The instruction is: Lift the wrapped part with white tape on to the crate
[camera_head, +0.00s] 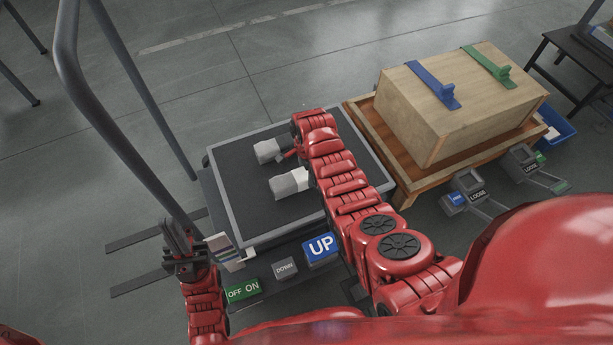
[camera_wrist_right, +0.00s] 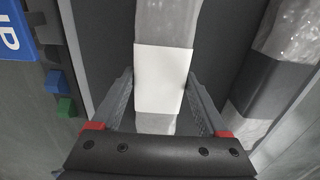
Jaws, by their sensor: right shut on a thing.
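The wrapped part with white tape (camera_head: 289,184) lies on the dark platform; its white band (camera_wrist_right: 163,78) sits between the fingers of my right gripper (camera_wrist_right: 155,100), which is shut on it. In the head view my red right arm covers that gripper and part of the wrapped part. A second wrapped part (camera_head: 268,151) with a dark band lies beyond it, apart; it also shows at right in the right wrist view (camera_wrist_right: 270,85). The wooden crate (camera_head: 440,115) stands right of the platform. My left gripper (camera_head: 181,232) is open and empty left of the platform.
The grey-rimmed platform (camera_head: 230,200) has bare room at its far side. Blue (camera_head: 434,85) and green (camera_head: 488,66) straps lie across the crate top. UP (camera_head: 321,246), DOWN (camera_head: 285,268) and OFF/ON (camera_head: 243,290) controls line the near side. A tall rail (camera_head: 105,110) rises at left.

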